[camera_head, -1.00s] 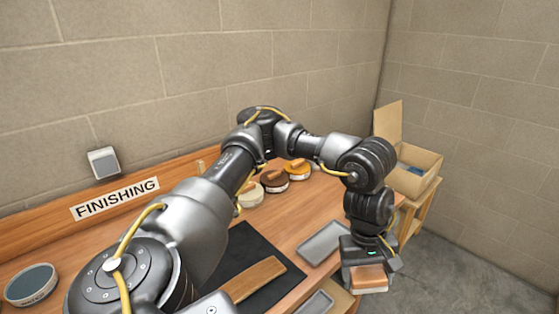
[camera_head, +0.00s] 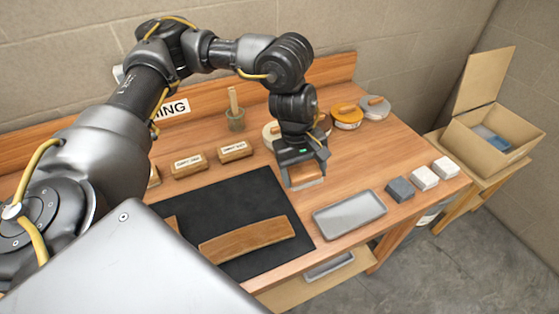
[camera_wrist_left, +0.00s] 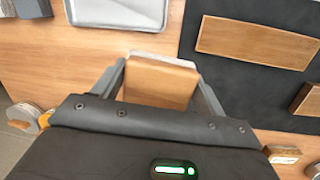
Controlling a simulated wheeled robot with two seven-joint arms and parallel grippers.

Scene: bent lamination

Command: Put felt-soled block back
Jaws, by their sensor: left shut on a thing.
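My left gripper (camera_head: 304,167) is shut on a wooden block with a pale sole (camera_head: 307,183). It holds the block over the bench, near the far right corner of the black mat (camera_head: 258,188) and left of the grey tray (camera_head: 349,213). In the left wrist view the block (camera_wrist_left: 160,82) sits between the two fingers, its pale layer along one edge. I cannot tell whether the block touches the bench. My right gripper is not in view.
A curved wooden strip (camera_head: 246,240) lies on the mat. Labelled wooden blocks (camera_head: 235,151) stand behind it. Round tins (camera_head: 347,117) are at the back right. Dark and white blocks (camera_head: 424,178) sit right of the tray. An open carton (camera_head: 492,138) stands on a side stand.

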